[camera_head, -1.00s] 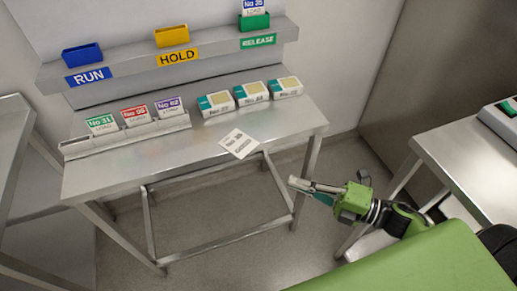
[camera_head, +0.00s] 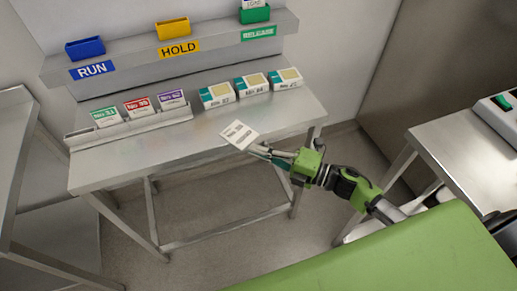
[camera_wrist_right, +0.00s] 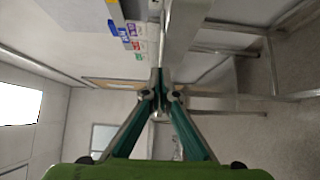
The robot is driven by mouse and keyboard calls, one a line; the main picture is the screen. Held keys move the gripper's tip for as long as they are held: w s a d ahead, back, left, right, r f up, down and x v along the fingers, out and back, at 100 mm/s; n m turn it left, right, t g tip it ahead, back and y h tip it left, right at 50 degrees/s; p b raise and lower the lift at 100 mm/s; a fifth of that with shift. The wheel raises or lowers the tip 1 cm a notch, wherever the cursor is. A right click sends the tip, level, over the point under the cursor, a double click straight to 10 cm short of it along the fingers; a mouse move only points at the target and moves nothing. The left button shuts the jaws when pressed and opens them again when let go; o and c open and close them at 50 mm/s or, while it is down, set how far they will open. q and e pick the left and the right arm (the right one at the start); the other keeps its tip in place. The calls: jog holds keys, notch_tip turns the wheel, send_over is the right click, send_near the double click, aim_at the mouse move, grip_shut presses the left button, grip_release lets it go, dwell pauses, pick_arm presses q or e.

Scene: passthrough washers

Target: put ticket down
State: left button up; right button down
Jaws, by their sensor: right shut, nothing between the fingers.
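A white printed ticket or sheet (camera_head: 238,134) lies on the metal table near its front edge in the head view. My right gripper (camera_head: 256,151) is shut and empty, with its fingertips at the table's front edge, just beside the near right side of the sheet. Whether they touch it, I cannot tell. The right wrist view also shows the closed fingertips (camera_wrist_right: 158,90) with nothing between them. Green (camera_head: 106,115), red (camera_head: 138,106) and purple (camera_head: 172,98) headed tickets stand in a metal rack. My left gripper is out of view.
Three white-and-teal boxes (camera_head: 252,84) stand behind the sheet. A shelf above carries a blue bin (camera_head: 86,48), a yellow bin (camera_head: 173,29) and a green bin (camera_head: 255,14) holding a ticket. Another metal table (camera_head: 455,150) stands at right. The table front (camera_head: 180,165) is clear.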

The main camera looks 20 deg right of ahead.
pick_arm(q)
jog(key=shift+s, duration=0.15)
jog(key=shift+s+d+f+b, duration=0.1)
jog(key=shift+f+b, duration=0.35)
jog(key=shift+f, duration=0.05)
pick_arm(e)
jog(key=w, duration=0.2)
jog(key=shift+w, duration=0.3)
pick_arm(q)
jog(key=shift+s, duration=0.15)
pick_arm(e)
jog(key=shift+s, duration=0.15)
